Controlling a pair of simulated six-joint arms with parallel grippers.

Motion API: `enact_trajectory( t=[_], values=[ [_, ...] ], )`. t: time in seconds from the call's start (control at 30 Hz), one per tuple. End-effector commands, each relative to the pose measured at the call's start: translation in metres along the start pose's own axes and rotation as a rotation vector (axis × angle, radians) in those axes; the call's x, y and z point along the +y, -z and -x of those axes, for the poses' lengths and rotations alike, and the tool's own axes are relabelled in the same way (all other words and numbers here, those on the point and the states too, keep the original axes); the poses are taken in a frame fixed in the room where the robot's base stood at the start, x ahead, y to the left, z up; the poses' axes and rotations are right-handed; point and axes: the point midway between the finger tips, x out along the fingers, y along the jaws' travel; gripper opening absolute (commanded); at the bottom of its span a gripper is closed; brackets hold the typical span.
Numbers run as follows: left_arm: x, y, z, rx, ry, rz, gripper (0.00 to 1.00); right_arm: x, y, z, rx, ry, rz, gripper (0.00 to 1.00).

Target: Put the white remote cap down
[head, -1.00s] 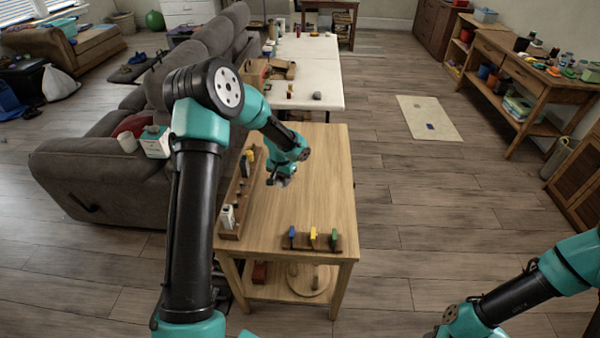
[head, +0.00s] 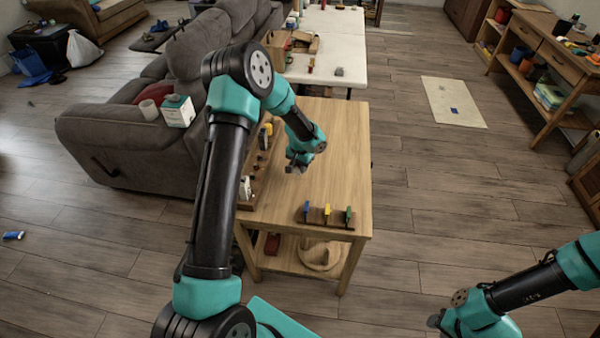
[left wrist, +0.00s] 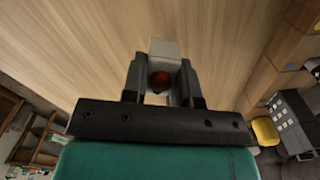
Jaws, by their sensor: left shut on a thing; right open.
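My left gripper (head: 297,166) is over the wooden table (head: 335,130), between the rack along its left edge and the small holder at its front. In the left wrist view, my left gripper (left wrist: 163,85) is shut on the white remote cap (left wrist: 165,47), a pale block between the fingertips. A round red part (left wrist: 160,81) shows between the fingers. Bare wood grain lies beyond the cap; I cannot tell whether the cap touches it. In the head view the cap is mostly hidden. My right gripper (head: 436,321) is open at lower right, away from the table.
A wooden rack (head: 258,170) with upright items stands along the table's left edge. A small holder (head: 328,219) with blue, yellow and green pieces is at the front. A grey sofa (head: 120,140) is to the left. The table's right half is clear.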

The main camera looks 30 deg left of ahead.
Motion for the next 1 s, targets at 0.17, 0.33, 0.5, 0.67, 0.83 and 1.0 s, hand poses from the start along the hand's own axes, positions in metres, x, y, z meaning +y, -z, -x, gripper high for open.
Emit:
enact_trajectory(
  t=[0.17,0.33,0.5,0.67,0.83,1.0],
  values=[
    [0.0,-0.001,-0.022,-0.004,-0.001,0.0,0.08,0.0,0.0,0.0,0.0,0.0,0.0,0.43],
    [0.0,0.0,-0.036,-0.002,0.0,0.0,0.08,0.0,0.0,0.0,0.0,0.0,0.0,0.43],
    [0.0,0.0,-0.036,-0.001,0.0,0.0,0.08,0.0,0.0,0.0,0.0,0.0,0.0,0.43],
    [0.0,-0.001,-0.038,-0.002,-0.001,0.0,0.08,0.0,0.0,0.0,0.0,0.0,0.0,0.43],
    [0.0,0.0,-0.039,-0.001,-0.001,0.001,0.37,0.0,0.0,0.0,0.0,0.0,0.0,0.43],
    [0.0,0.0,-0.039,-0.001,-0.001,0.001,0.52,0.0,0.0,0.0,0.0,0.0,0.0,0.43]
  ],
)
